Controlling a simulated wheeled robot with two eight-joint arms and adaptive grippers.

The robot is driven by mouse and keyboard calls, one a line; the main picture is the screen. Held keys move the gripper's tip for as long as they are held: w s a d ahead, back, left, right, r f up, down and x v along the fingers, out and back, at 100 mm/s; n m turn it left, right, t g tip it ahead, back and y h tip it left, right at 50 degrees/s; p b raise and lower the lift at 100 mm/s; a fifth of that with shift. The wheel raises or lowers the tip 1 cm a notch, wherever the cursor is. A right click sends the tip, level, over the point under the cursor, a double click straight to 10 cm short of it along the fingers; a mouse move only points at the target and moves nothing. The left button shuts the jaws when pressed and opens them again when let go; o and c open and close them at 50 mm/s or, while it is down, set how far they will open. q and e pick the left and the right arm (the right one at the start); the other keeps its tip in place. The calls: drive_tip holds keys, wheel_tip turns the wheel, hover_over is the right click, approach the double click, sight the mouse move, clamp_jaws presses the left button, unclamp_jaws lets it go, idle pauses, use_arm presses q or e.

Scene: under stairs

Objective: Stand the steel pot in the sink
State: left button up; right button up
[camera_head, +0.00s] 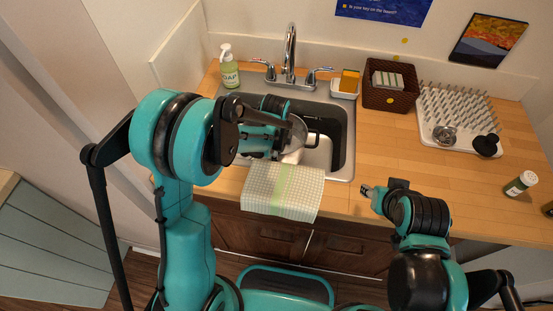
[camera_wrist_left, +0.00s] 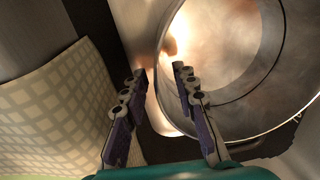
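The steel pot (camera_head: 297,150) is within the sink basin (camera_head: 343,135) in the head view, partly hidden by my left arm. Its dark handle points right. I cannot tell whether its base rests on the sink floor. In the left wrist view the pot (camera_wrist_left: 235,60) fills the right side, its round opening facing the camera. My left gripper (camera_wrist_left: 160,70) has its fingers apart, with the pot's near rim and wall between them, one finger over the inside. In the head view the left gripper (camera_head: 285,138) is at the pot.
A checked towel (camera_head: 283,190) hangs over the sink's front edge. The faucet (camera_head: 290,55) and soap bottle (camera_head: 229,68) stand behind. A sponge holder (camera_head: 344,88), brown basket (camera_head: 390,97) and drying rack (camera_head: 460,125) are right.

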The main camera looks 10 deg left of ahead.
use_arm(q)
drive_tip(key=r+p, duration=0.2)
drive_tip(key=r, duration=0.5)
drive_tip(key=shift+s, duration=0.2)
drive_tip(key=s+a+r+n+t, duration=0.3)
drive_tip(key=s+r+n, duration=0.3)
drive_tip(key=s+n, duration=0.2)
drive_tip(key=s+a+r+n+t, duration=0.3)
drive_tip(key=s+r+n, duration=0.3)
drive_tip(key=s+n, duration=0.2)
drive_tip(key=shift+a+r+n+t, duration=0.3)
drive_tip(key=shift+a+n, duration=0.35)
drive_tip(key=shift+n, duration=0.35)
drive_tip(key=shift+f, duration=0.1)
drive_tip(key=shift+f, duration=0.1)
